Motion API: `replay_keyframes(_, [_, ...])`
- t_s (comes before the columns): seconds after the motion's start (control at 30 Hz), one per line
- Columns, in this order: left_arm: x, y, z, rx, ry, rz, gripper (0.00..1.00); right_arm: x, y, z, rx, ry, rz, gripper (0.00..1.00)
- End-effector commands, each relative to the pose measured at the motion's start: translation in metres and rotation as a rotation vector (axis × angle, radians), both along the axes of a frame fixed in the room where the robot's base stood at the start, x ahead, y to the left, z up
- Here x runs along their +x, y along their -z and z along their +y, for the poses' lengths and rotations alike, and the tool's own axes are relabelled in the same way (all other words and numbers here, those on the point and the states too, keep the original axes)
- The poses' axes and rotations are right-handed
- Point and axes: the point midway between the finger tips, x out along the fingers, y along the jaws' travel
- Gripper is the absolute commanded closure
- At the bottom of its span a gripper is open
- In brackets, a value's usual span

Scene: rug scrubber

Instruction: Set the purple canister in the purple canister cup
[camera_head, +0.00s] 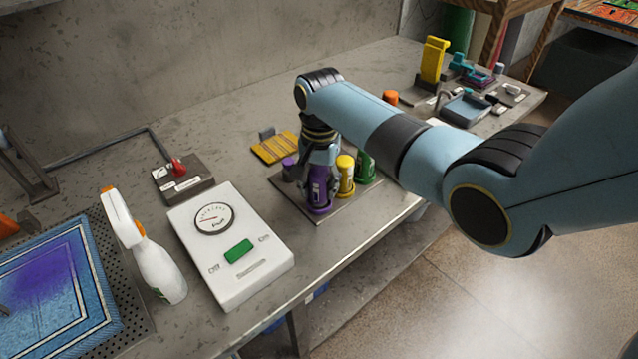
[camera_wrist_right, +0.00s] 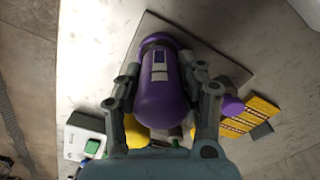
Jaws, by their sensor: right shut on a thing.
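The purple canister (camera_head: 318,186) stands upright over the front left part of the grey rack plate (camera_head: 350,199). My right gripper (camera_head: 319,165) is shut on it from above. In the right wrist view, the canister (camera_wrist_right: 162,88) lies between the two fingers (camera_wrist_right: 160,98). A purple ring, seemingly the purple canister cup (camera_head: 319,208), shows around the canister's lower end. I cannot tell whether the canister rests on its bottom. My left gripper is not in view.
Yellow (camera_head: 345,172) and green (camera_head: 364,163) canisters stand close to the right. A small purple piece (camera_head: 289,162) is just left of the gripper. A white gauge box (camera_head: 230,245) and spray bottle (camera_head: 155,255) stand left. Bare tabletop lies in front.

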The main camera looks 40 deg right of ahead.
Motion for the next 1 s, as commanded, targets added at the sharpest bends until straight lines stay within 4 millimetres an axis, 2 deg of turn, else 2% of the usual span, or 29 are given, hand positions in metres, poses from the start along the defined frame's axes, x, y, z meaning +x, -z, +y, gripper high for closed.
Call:
replay_keyframes(0.67, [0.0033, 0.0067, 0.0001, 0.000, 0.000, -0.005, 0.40, 0.0003, 0.0107, 0.0002, 0.001, 0.000, -0.001, 0.90])
replay_keyframes(0.7, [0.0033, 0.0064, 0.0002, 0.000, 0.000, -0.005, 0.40, 0.0004, 0.0103, 0.0003, 0.001, 0.000, -0.001, 0.57])
replay_keyframes(0.87, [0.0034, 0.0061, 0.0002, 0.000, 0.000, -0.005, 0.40, 0.0003, 0.0101, 0.0002, 0.001, 0.000, -0.001, 0.36])
replay_keyframes(1.0, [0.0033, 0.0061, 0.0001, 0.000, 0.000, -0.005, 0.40, 0.0002, 0.0101, 0.0002, 0.001, 0.000, -0.001, 0.34])
